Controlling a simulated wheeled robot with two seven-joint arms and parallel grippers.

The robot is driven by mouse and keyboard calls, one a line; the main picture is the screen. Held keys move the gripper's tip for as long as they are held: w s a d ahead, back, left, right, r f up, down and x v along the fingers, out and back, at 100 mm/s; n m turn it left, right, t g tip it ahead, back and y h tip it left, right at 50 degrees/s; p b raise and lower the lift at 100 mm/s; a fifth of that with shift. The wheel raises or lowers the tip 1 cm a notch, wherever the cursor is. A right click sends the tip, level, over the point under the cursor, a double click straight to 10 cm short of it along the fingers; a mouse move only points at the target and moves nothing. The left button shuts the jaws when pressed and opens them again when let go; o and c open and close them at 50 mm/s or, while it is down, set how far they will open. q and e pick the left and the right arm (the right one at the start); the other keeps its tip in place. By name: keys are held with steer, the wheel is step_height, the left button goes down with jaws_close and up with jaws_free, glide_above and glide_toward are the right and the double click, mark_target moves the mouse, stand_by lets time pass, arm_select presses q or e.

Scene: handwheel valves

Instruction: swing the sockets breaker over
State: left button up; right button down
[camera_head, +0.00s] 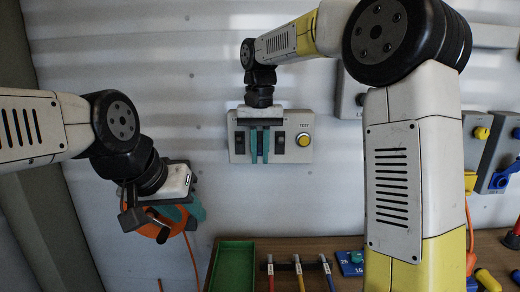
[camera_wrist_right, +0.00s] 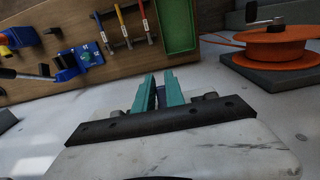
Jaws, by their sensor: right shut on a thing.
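A grey breaker panel (camera_head: 290,119) is on the corrugated wall, with dark breaker levers and a yellow TEST button (camera_head: 303,139). One lever (camera_head: 239,143) shows left of my right gripper and another (camera_head: 280,142) right of it. My right gripper (camera_head: 259,158) points down in front of the panel, its teal fingers shut on a dark breaker lever between them. The fingers also show in the right wrist view (camera_wrist_right: 158,92), with a narrow dark piece between. Names on the levers cannot be read. My left gripper (camera_head: 190,214) is away to the lower left; its finger gap is unclear.
An orange reel (camera_head: 150,230) is behind my left gripper; the right wrist view shows it too (camera_wrist_right: 283,48). Other wall boxes (camera_head: 347,98) are at right, partly hidden by my arm.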

steer(key=shift+f, duration=0.15)
steer(key=c, duration=1.4)
jaws_free()
steer(key=shift+w, duration=0.1)
steer(key=shift+w+r, duration=0.15)
steer(key=shift+r, duration=3.5)
